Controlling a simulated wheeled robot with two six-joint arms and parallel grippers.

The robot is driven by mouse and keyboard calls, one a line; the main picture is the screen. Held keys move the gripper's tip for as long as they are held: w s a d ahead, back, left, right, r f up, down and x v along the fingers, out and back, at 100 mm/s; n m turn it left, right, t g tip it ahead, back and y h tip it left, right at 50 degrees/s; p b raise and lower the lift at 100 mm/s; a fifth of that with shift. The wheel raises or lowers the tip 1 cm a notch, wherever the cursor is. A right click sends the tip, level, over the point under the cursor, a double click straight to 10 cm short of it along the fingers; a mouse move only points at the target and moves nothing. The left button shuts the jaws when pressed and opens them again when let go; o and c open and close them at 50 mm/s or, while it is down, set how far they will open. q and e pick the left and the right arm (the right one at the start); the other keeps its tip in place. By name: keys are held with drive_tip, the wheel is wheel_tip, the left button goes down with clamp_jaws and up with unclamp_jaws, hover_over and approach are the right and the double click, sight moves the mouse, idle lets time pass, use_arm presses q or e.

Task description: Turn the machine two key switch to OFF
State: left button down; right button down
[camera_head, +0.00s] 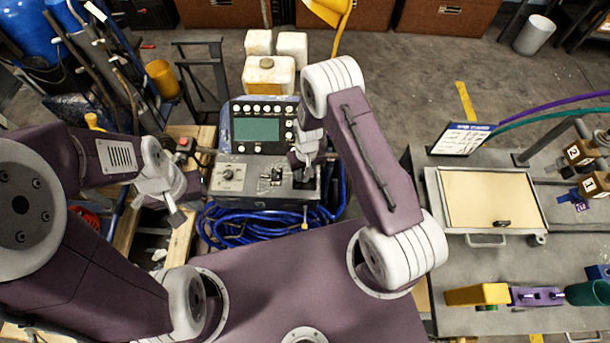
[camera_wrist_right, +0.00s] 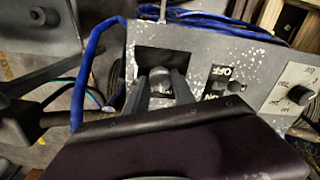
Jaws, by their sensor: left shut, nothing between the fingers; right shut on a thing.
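The machine's grey control panel (camera_head: 240,193) is in the middle of the head view, below a green screen. My right gripper (camera_head: 304,174) reaches down to the panel's right part. In the right wrist view, my right gripper (camera_wrist_right: 161,90) has its fingers closed around a small rounded grey piece, the key switch (camera_wrist_right: 160,76), inside a dark square recess. The fingers hide most of it, so its turn angle cannot be told. Upside-down OFF and ON lettering (camera_wrist_right: 226,74) is beside the recess. My left gripper (camera_head: 176,217) is shut and empty, left of the panel.
A dial knob (camera_head: 228,173) sits on the panel's left part. Blue hose (camera_head: 245,228) lies coiled below the panel. A red button box (camera_head: 183,146) stands to the left. A grey workbench (camera_head: 400,270) with a tray is at the right.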

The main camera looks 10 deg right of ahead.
drive_tip(key=shift+w+n+b, duration=0.1)
drive_tip(key=shift+n+b, duration=0.55)
drive_tip(key=shift+n, duration=1.25)
drive_tip(key=c, duration=1.1)
unclamp_jaws()
drive_tip(key=shift+o, duration=0.2)
wheel_tip(320, 180, up, 9)
drive_tip(key=b, duration=0.1)
drive_tip(key=shift+d+r, duration=0.1)
drive_tip(key=shift+d, duration=0.05)
